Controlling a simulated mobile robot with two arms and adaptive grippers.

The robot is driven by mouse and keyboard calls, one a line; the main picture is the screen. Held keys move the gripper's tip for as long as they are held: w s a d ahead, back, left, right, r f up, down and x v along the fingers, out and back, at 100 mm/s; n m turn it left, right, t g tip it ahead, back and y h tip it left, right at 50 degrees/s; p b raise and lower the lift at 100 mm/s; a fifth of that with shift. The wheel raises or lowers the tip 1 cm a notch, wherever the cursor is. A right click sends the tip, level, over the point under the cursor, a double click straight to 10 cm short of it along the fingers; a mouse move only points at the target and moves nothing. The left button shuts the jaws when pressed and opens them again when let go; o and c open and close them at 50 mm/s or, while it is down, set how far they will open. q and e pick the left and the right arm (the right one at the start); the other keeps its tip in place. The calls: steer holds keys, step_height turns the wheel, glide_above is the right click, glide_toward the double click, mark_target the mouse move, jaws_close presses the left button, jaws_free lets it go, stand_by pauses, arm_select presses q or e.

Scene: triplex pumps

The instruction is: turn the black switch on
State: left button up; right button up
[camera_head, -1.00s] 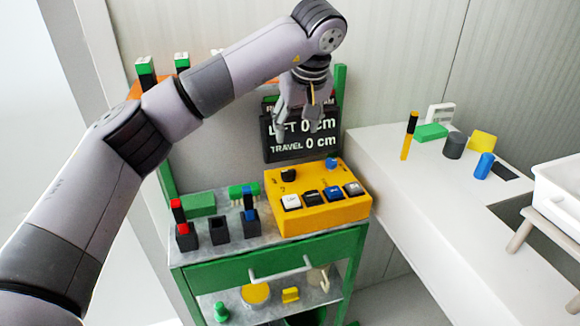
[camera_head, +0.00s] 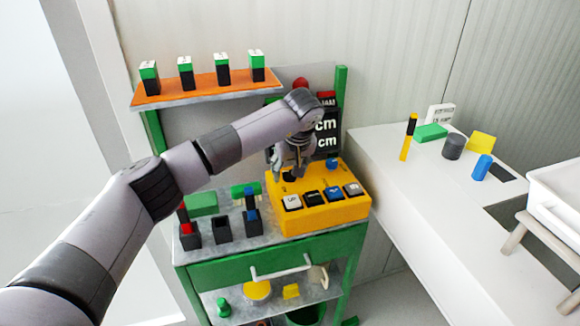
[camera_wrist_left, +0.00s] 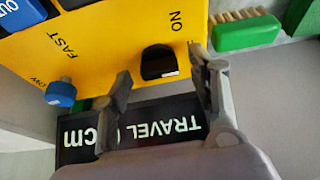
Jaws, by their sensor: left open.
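The black switch (camera_wrist_left: 158,62) is a dark knob on the yellow control box (camera_head: 290,220), beside the printed word ON in the left wrist view. In the head view the switch (camera_head: 289,175) is partly hidden by my gripper. My left gripper (camera_head: 290,175) is open above the back left of the box. In the left wrist view the fingers of my left gripper (camera_wrist_left: 162,88) stand apart on either side of the switch, with nothing held between them. I cannot tell whether they touch it. My right gripper is not in view.
A blue knob (camera_head: 332,163) is on the same box, and several push buttons (camera_head: 312,198) line its front. A display (camera_head: 327,132) stands behind the box. A green brush (camera_wrist_left: 246,30) lies beside it. Black holders (camera_head: 221,230) stand to its left.

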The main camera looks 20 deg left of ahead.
arm_select(q)
steer(key=c, duration=1.2)
steer(key=shift+o, duration=0.2)
steer(key=shift+n, duration=0.4)
steer(key=n+g+y, duration=0.1)
steer(key=n, duration=0.2)
steer(key=shift+w+d+n, duration=0.1)
steer(key=shift+n, duration=0.3)
steer(key=n+g, duration=0.1)
steer(key=n, duration=0.1)
steer(key=n+g+y, duration=0.1)
steer(key=n, duration=0.1)
steer(key=shift+w+n, duration=0.1)
steer(key=shift+n, duration=0.3)
steer(key=shift+n+g+b, duration=0.3)
steer(key=shift+n+b, duration=0.05)
steer(key=shift+n, duration=0.35)
steer(key=shift+n+b, duration=0.5)
steer(key=shift+g, duration=0.3)
